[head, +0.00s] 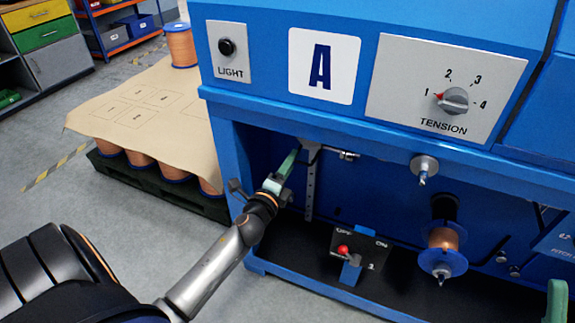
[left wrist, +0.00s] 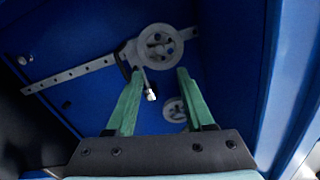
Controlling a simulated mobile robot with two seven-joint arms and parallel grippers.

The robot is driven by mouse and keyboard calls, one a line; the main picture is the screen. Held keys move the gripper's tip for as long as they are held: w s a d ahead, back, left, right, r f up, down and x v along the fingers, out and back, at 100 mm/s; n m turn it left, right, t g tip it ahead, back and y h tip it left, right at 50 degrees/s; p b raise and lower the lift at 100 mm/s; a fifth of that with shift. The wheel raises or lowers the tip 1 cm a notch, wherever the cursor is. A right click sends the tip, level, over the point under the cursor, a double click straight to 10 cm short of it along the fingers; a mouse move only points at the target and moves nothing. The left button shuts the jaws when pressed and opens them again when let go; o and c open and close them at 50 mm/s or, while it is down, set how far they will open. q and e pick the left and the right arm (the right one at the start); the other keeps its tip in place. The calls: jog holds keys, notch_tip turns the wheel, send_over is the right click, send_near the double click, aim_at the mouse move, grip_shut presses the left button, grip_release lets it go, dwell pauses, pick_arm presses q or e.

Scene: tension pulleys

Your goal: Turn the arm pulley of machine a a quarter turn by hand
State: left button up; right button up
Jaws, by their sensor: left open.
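Machine A (head: 325,67) is the blue cabinet with a large letter A, open below its front panel. A perforated metal arm (head: 311,188) hangs inside that bay; it also shows in the left wrist view (left wrist: 70,75). A grey pulley with holes (left wrist: 161,46) sits at the arm's end. My left gripper (head: 291,160) reaches into the bay near the arm's top. In the left wrist view its green fingers (left wrist: 159,73) are open, with the pulley just beyond their tips; contact cannot be told. A green finger, apparently my right gripper's (head: 557,300), shows at the lower right edge.
A second grey pulley (left wrist: 175,108) lies lower between the fingers. A red-knobbed switch (head: 344,250), a copper spool (head: 442,240) and a guide wheel (head: 424,166) are right of my gripper. The panel edge overhangs the bay. A covered pallet of spools (head: 150,115) stands left.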

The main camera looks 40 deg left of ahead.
pick_arm(q)
jog(key=shift+s+d, duration=0.1)
jog(key=shift+s, duration=0.4)
